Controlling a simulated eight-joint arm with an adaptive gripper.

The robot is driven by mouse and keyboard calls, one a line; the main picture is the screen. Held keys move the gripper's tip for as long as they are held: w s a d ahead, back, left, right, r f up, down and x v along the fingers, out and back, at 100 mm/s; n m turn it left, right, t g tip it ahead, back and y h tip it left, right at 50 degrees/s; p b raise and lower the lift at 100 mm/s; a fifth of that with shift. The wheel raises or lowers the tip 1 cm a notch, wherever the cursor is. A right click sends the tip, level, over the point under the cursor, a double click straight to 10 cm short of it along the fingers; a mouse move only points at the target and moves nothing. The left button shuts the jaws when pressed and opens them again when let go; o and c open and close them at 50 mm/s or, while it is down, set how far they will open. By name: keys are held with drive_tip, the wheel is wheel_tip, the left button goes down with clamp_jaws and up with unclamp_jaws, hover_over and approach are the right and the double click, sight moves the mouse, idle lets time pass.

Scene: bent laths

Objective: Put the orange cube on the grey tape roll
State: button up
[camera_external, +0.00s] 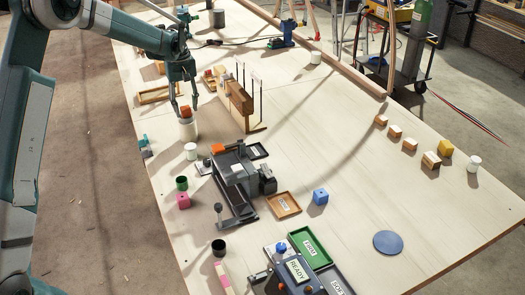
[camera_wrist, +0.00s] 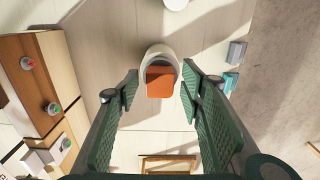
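The orange cube (camera_external: 186,111) sits on top of an upright pale cylinder (camera_external: 188,131). In the wrist view the cube (camera_wrist: 160,82) covers part of the cylinder's round pale top (camera_wrist: 157,55). My gripper (camera_external: 185,106) points down over them. In the wrist view my gripper (camera_wrist: 160,92) is open, with a finger on each side of the cube and a gap on both sides. A grey cylinder (camera_external: 217,18) stands at the far end of the table. I cannot tell which of the two cylinders is the grey tape roll.
A wooden block stand with thin rods (camera_external: 241,101) is just right of my gripper. A dark machine (camera_external: 238,173), a white cylinder (camera_external: 191,151), a green cup (camera_external: 181,183) and a pink cube (camera_external: 183,201) are nearer. The right-middle table is mostly clear around a blue cube (camera_external: 320,196).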

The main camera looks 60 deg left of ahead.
sight(187, 109)
wheel_tip(187, 109, up, 11)
drive_tip(key=shift+f, duration=0.15)
idle(0.4)
idle(0.5)
drive_tip(key=shift+d, duration=0.1)
